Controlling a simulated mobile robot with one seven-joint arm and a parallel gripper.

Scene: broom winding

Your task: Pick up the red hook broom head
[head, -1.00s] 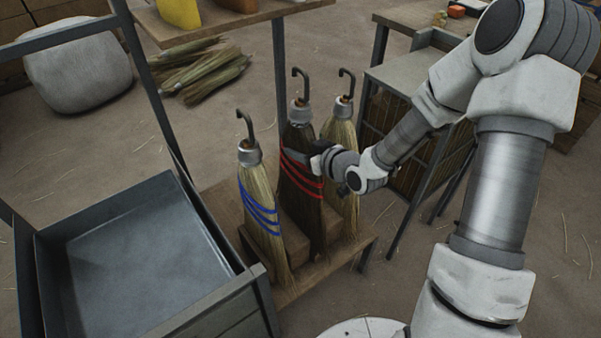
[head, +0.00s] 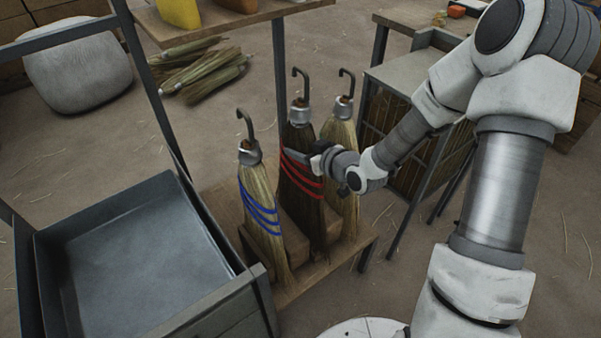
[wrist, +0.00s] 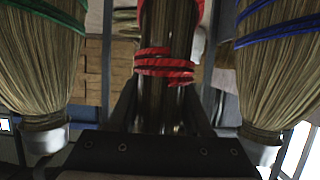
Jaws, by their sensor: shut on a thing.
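The red hook broom head (head: 299,200), dark bristles with red bands and a hook on top, stands upright on a low wooden stand between two other broom heads. My gripper (head: 297,156) reaches it from the right and is shut on its upper part, just below the metal collar. In the wrist view the red-banded broom head (wrist: 166,70) is between my gripper's fingers (wrist: 162,110). The fingertips are partly hidden in the head view. I cannot tell whether the broom head's base is clear of the stand.
The blue-banded broom head (head: 259,205) stands close on the left. A grey metal tray (head: 140,250) is at the left. A shelf (head: 225,28) is above and behind.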

